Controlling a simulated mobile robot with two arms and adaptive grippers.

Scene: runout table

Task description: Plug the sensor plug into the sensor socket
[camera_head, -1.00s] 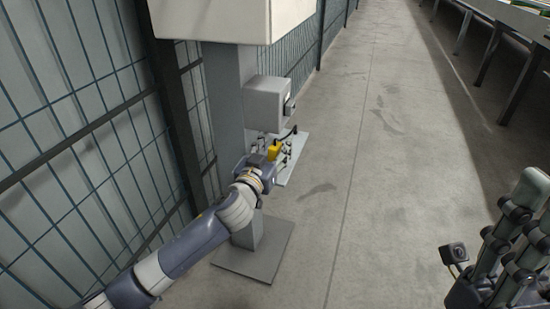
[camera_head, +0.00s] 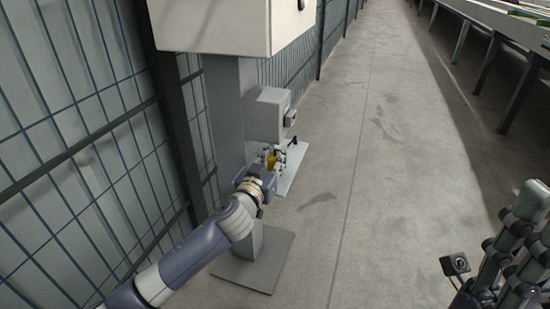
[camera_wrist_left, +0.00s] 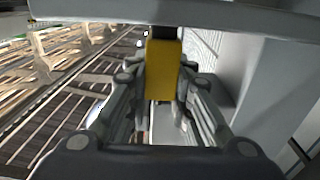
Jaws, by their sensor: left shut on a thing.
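The sensor plug is a yellow block, held between the fingers of my left gripper (camera_head: 272,157). It shows large in the left wrist view as a yellow plug (camera_wrist_left: 163,72) with a dark part at its top. The left gripper (camera_wrist_left: 162,95) is shut on it, with a finger on each side. In the head view only a little of the yellow plug (camera_head: 272,161) shows between the fingers, just below a grey box (camera_head: 265,113) on the post. I cannot make out the sensor socket. My right gripper (camera_head: 515,235) is at the right edge, far from the plug; its fingertips are unclear.
A small grey shelf (camera_head: 293,172) stands out from the post (camera_head: 226,115) beside the left gripper. A larger pale cabinet (camera_head: 205,28) is above. A wire fence (camera_head: 95,150) runs along the left. The concrete floor (camera_head: 370,190) to the right is clear.

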